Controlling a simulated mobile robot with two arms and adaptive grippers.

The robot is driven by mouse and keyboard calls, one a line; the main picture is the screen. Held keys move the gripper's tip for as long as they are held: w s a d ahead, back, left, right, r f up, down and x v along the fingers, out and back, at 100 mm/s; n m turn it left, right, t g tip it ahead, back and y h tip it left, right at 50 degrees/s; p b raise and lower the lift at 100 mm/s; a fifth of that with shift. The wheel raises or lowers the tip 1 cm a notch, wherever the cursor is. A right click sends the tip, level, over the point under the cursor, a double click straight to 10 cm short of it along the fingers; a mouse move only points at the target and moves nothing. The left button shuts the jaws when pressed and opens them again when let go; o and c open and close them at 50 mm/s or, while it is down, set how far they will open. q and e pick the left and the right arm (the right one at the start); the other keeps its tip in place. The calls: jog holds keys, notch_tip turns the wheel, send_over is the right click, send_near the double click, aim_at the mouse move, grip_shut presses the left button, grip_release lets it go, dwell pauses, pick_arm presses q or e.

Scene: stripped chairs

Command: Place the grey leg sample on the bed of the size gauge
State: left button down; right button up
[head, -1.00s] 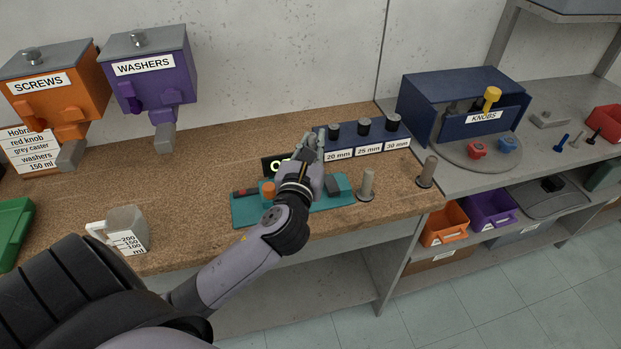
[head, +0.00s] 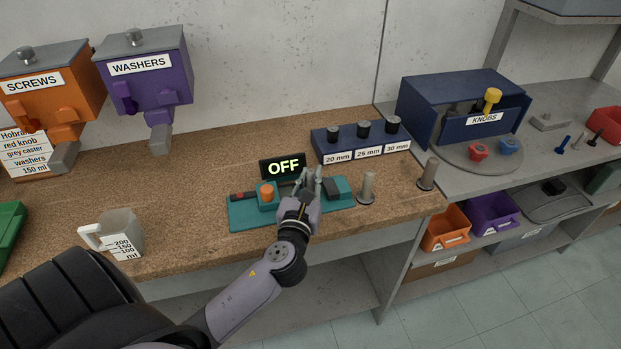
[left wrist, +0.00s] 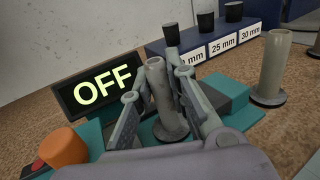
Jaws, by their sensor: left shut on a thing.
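The grey leg sample (left wrist: 158,88), a grey post with a round flange at its foot, stands upright between the fingers of my left gripper (head: 312,182). The gripper (left wrist: 158,105) is shut on it in the left wrist view. The size gauge is a teal base (head: 245,219) with an orange knob (head: 267,194) and a display (head: 283,167) reading OFF. The sample's foot is over the teal bed; I cannot tell whether it touches. In the head view my fingers mostly hide the sample. My right gripper is not in view.
Two more grey posts stand right of the gauge, one close (head: 367,189) and one farther (head: 427,174). A blue rack (head: 352,140) marked 20, 25 and 30 mm stands behind. A measuring jug (head: 118,234) is at left. The bench between jug and gauge is clear.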

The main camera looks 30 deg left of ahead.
pick_arm(q)
jog(key=shift+f, duration=0.2)
jog(key=c, duration=1.6)
grip_release()
jog(key=shift+o, duration=0.2)
jog(key=shift+r, duration=0.1)
jog(key=shift+r, duration=0.25)
jog(key=v, duration=0.3)
jog(key=b+v, duration=0.1)
jog(key=v, duration=0.3)
jog(key=b+v, duration=0.1)
jog(key=v, duration=0.2)
jog(key=shift+s+d+f, duration=0.15)
jog(key=shift+s+f, duration=0.1)
jog(key=shift+f, duration=0.05)
jog(key=shift+s+d+r, duration=0.15)
jog(key=shift+s+d, duration=0.1)
jog(key=shift+s, duration=0.4)
